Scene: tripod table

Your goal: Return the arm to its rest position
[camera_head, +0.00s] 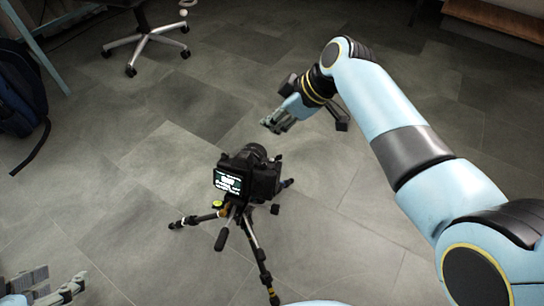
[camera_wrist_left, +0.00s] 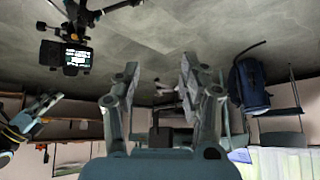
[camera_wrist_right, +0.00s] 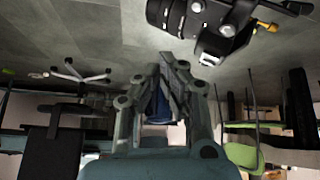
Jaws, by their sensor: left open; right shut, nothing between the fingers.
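My right arm reaches in from the right in the head view, with its gripper (camera_head: 271,124) beyond and slightly right of the black camera (camera_head: 262,180). That gripper is shut and empty, its fingertips together in the right wrist view (camera_wrist_right: 166,62). The camera sits on a tripod (camera_head: 250,235) with its lit screen facing me, apart from the gripper. It also shows at the top of the right wrist view (camera_wrist_right: 205,28). My left gripper (camera_head: 70,287) is at the bottom left corner of the head view. In the left wrist view its fingers (camera_wrist_left: 158,68) are spread and empty.
The tripod's legs spread on the grey tiled floor (camera_head: 120,220). A wheeled chair base (camera_head: 145,38) stands at the back left. A blue backpack (camera_head: 18,90) is at the left edge. A wooden bench (camera_head: 500,18) is at the back right. Floor left of the tripod is clear.

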